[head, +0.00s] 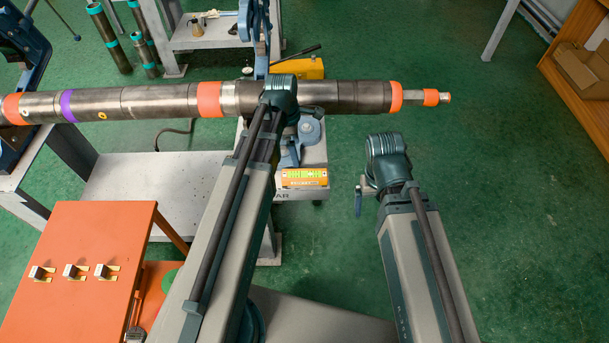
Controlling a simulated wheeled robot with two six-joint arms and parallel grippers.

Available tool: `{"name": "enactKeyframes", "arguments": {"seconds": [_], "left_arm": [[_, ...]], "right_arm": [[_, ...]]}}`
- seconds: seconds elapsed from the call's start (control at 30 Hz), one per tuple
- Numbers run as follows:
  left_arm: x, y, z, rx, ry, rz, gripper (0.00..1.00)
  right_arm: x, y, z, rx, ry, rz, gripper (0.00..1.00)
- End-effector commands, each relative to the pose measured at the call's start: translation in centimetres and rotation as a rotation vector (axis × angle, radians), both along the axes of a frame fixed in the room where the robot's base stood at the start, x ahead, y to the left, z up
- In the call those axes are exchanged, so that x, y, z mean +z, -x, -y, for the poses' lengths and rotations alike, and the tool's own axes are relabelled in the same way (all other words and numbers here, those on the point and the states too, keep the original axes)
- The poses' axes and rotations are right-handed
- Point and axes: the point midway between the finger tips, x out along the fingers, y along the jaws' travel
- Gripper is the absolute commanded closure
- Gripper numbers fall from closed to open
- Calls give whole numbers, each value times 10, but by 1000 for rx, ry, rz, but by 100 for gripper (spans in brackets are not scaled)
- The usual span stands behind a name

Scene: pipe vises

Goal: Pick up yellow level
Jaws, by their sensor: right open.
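The yellow level (304,178), with a bright yellow-green strip on its upper part, is at the front of a light grey stand, below the long pipe (150,101). My right gripper (361,196) is open and empty, hanging to the right of the level and apart from it. Most of it is hidden below its own wrist. My left arm's wrist is over the pipe, up and to the left of the level. The fingers of my left gripper cannot be made out behind the arm and the blue vise parts (311,129).
The pipe with orange and purple bands crosses the view above the level. An orange panel (80,250) with small switches stands at lower left. A grey bench (150,185) is left of my left arm. A wooden shelf (580,90) is at far right. Green floor at right is clear.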

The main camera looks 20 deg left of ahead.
Motion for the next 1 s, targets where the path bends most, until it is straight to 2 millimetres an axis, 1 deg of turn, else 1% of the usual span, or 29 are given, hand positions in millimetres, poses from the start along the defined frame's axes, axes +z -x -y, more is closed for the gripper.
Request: {"name": "enactKeyframes", "arguments": {"seconds": [0.17,0.27,0.37,0.8,0.9,1.0], "left_arm": [[-3,0,0,4,0,0,5],[-9,0,1,4,0,0,5],[-20,-1,2,3,0,0,5],[-80,-3,9,2,0,0,5],[-87,-3,10,2,0,0,5],[-87,-3,11,2,0,0,5]], "right_arm": [[-3,0,0,0,0,0,6],[-9,0,0,0,0,0,6],[-20,0,0,0,0,0,6],[-80,0,0,0,0,0,6],[-86,0,0,1,0,0,6],[-87,0,0,1,0,0,6]]}}
